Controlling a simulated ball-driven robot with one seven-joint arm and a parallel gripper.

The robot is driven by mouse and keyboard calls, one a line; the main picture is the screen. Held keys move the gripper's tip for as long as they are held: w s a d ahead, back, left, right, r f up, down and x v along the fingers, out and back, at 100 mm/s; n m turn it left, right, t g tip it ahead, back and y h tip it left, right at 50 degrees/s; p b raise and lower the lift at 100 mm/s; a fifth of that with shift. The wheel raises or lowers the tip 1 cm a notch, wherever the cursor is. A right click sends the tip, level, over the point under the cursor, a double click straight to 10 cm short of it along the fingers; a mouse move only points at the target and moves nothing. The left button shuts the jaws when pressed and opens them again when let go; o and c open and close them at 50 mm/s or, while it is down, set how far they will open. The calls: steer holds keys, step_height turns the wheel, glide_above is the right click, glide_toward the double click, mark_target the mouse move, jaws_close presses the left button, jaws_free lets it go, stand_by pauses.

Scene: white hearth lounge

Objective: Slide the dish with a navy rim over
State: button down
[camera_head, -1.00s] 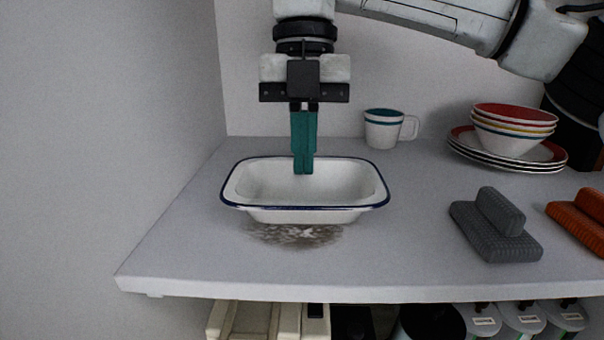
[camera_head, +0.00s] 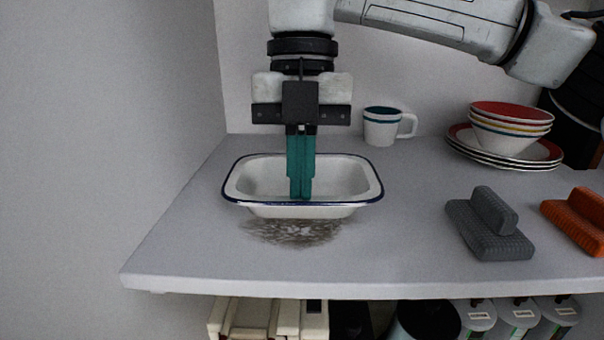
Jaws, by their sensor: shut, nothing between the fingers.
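The white dish with a navy rim (camera_head: 345,172) stands on the grey shelf top, left of the middle. My gripper (camera_head: 300,197) points straight down with its teal fingers shut and empty. The fingertips show inside the outline of the dish, close to its near wall. I cannot tell whether they touch it. A brown, scuffed stain (camera_head: 295,234) lies on the surface just in front of the dish and partly at its base.
Stacked bowls (camera_head: 510,128) on plates (camera_head: 462,148) stand at the back right. A grey brush-like block (camera_head: 488,225) and an orange one (camera_head: 575,222) lie at right. The front left surface is clear.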

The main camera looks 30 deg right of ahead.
steer(key=w+d+p, duration=0.1)
steer(key=w+d, duration=0.1)
steer(key=w, duration=0.1)
steer(key=w+d+p, duration=0.2)
steer(key=w, duration=0.1)
steer(key=w+d+p, duration=0.2)
steer(key=w+d, duration=0.1)
steer(key=w, duration=0.1)
steer(key=shift+f, duration=0.25)
steer(key=shift+w+d+f+p, duration=0.25)
steer(key=shift+w+d+p, duration=0.05)
steer(key=shift+w+d, duration=0.1)
steer(key=shift+w+r+p, duration=0.15)
steer(key=shift+r+p, duration=0.65)
